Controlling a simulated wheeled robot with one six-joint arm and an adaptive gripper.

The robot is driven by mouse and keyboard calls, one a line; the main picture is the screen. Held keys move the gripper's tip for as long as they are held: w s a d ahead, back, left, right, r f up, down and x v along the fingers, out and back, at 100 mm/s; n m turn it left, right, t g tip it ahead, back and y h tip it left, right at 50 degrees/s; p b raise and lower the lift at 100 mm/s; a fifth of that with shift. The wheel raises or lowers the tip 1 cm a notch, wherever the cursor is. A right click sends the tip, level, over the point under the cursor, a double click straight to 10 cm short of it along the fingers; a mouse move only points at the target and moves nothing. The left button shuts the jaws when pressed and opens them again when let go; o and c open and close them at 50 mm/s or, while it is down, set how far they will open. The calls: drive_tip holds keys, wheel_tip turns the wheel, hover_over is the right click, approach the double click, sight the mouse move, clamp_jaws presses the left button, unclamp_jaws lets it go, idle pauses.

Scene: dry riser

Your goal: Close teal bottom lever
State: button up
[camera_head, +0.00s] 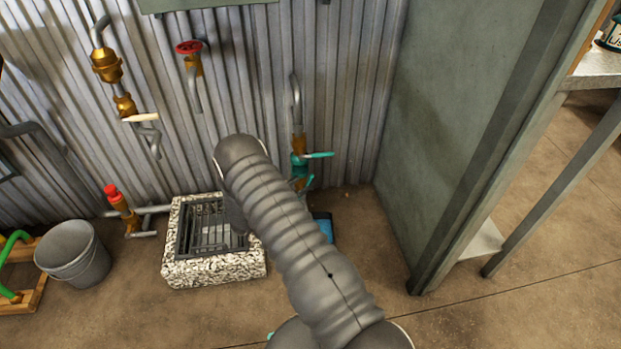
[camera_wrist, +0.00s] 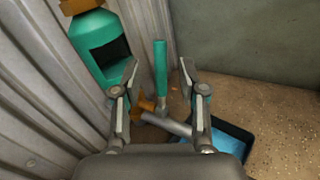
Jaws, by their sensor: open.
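The teal bottom lever (camera_head: 309,183) is at the low end of a brass and teal pipe fitting (camera_head: 299,160) on the corrugated wall. In the wrist view the teal lever (camera_wrist: 160,66) points up, between and beyond the two fingertips of my gripper (camera_wrist: 158,78). My gripper is open, with nothing held, and I see no contact with the lever. Below the lever are a brass part (camera_wrist: 147,104) and a grey spout. A second teal lever (camera_head: 318,155) sticks out to the right, higher on the same pipe. My arm hides my gripper in the head view.
A blue tray (camera_head: 324,228) lies on the floor under the pipe, also seen in the wrist view (camera_wrist: 232,143). A stone-edged drain (camera_head: 215,270) stands left of it. A grey-green panel (camera_head: 455,130) closes off the right side. A grey bucket (camera_head: 75,255) is at far left.

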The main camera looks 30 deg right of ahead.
sight(309, 179)
drive_tip(key=shift+x, duration=3.05)
clamp_jaws()
